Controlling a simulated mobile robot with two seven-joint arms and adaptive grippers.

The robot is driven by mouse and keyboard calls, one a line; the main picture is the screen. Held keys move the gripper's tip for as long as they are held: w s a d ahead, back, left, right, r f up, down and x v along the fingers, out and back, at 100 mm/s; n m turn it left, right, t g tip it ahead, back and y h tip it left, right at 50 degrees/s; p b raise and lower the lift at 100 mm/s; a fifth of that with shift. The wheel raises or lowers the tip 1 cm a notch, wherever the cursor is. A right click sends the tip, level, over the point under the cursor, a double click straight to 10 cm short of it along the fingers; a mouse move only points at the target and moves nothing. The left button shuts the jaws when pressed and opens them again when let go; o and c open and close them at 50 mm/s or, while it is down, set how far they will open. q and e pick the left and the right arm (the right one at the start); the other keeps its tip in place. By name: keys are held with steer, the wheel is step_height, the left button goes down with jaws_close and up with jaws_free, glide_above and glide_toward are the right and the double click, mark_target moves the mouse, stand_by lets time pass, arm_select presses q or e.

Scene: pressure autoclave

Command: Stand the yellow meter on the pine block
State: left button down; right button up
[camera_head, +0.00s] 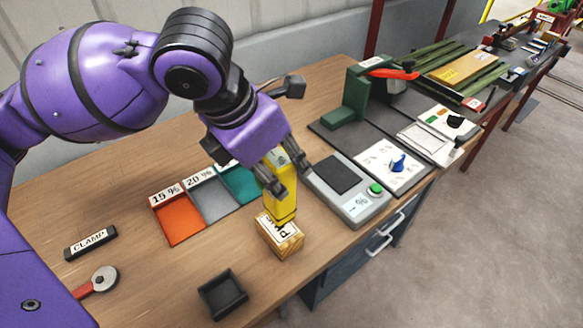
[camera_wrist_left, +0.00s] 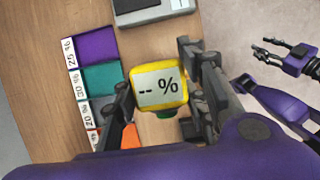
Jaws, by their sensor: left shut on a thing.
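The yellow meter (camera_head: 281,204) is upright between the fingers of my left gripper (camera_head: 290,178), which is shut on it. Its display reads "-- %" in the left wrist view (camera_wrist_left: 159,91). The pine block (camera_head: 291,241), with a label on its top, lies on the bench directly below the meter. The meter's lower end is at or just above the block's top; I cannot tell whether they touch. My right gripper (camera_wrist_left: 269,51) shows only in the left wrist view, off to the right, with its fingers apart and empty.
Orange (camera_head: 181,226), grey and teal labelled bins lie left of the block. A grey scale (camera_head: 346,186) stands to its right. A small black tray (camera_head: 222,294) sits near the front edge. A clamp label (camera_head: 90,243) and a red-handled tool (camera_head: 98,281) lie at left.

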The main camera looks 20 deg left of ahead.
arm_select(q)
step_height(320, 180, down, 3)
steer(key=shift+s+d+r, duration=0.1)
steer(key=shift+r, duration=0.05)
steer(key=c, duration=1)
jaws_free()
steer(key=shift+c, duration=0.2)
